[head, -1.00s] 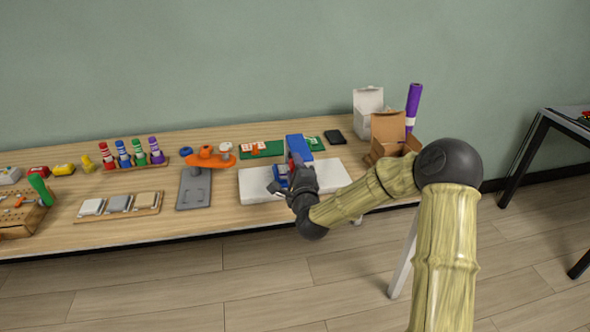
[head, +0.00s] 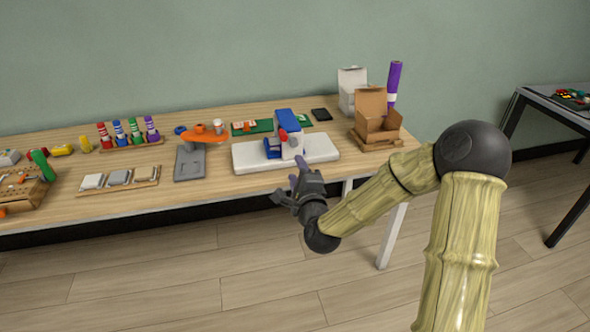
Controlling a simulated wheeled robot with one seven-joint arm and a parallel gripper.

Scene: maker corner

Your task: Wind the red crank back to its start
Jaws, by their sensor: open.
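The red crank (head: 283,134) shows as a small red piece on the front of a blue and white machine (head: 288,119). The machine stands on a white base plate (head: 321,149) on the wooden table. My gripper (head: 285,182) is open and empty in front of the table's front edge, below and apart from the crank. The crank's exact angle is too small to tell.
An orange-topped grey stand (head: 190,165) is left of the machine. An open cardboard box (head: 376,123), a white box (head: 352,85) and a purple roll (head: 394,80) stand right. Green boards (head: 262,127) lie behind. Floor in front is clear.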

